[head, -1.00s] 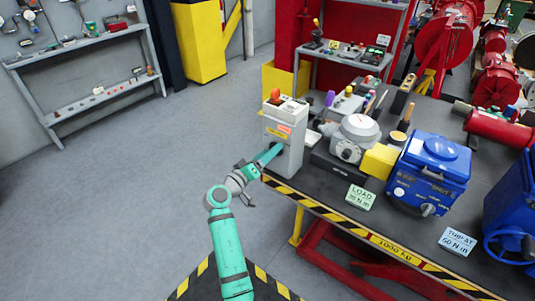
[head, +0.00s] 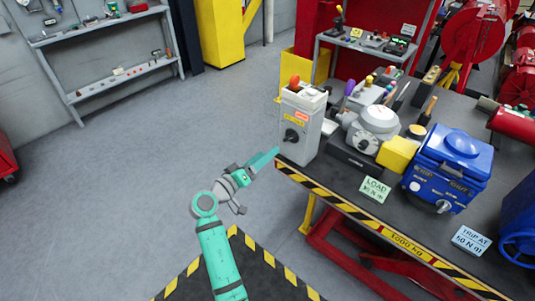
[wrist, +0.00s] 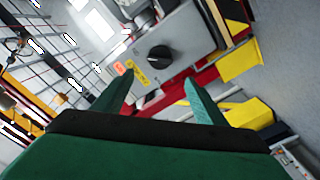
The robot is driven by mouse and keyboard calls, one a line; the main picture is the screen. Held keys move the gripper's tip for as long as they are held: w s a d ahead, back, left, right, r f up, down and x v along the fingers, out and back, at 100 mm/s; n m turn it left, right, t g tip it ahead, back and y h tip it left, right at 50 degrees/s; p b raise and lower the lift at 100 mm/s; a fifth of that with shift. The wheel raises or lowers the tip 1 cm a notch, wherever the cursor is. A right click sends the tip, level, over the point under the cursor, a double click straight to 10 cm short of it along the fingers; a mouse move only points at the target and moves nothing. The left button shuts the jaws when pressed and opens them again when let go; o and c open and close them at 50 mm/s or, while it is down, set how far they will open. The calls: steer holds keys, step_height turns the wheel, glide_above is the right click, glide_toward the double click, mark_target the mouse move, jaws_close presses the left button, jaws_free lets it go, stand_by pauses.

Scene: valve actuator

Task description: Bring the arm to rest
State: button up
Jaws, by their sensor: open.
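My arm is teal with grey joints and reaches up from the bottom of the head view. My gripper (head: 271,161) is near the left front corner of the workbench, a little short of the grey control box (head: 301,124). In the wrist view my gripper (wrist: 160,95) has its two teal fingers apart with nothing between them. The control box (wrist: 180,50) and its black knob (wrist: 159,56) lie beyond the fingertips, apart from them. The box has an orange-red button on top.
The workbench (head: 340,207) has a striped edge and a red lift frame below. On it stand a grey valve actuator (head: 371,132), blue boxes (head: 447,172), a LOAD card (head: 374,190) and a trip card (head: 470,240). Open floor (head: 130,190) lies left, with a wall shelf (head: 110,75) behind.

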steer(key=shift+d+f, duration=0.1)
stand_by(0.3)
steer(key=s+d+f+n+y, duration=0.1)
steer(key=s+f+y, duration=0.25)
steer(key=f, duration=0.45)
steer(key=s+d+f+n+y, duration=0.1)
steer(key=s+f+n+y, duration=0.1)
steer(key=s+f, duration=0.45)
steer(key=s+f+y, duration=0.3)
steer(key=s+f, duration=0.7)
steer(key=s, duration=0.3)
steer(key=s+d+r+m+y, duration=0.2)
steer(key=s+y, duration=0.1)
steer(key=s, duration=1.4)
steer(key=s+d+r+m, duration=0.2)
steer(key=s+r+m, duration=0.1)
steer(key=s+r, duration=0.7)
steer(key=shift+s+d+r+t+h, duration=0.35)
steer(key=shift+s+d+t+h, duration=0.1)
steer(key=shift+s, duration=0.65)
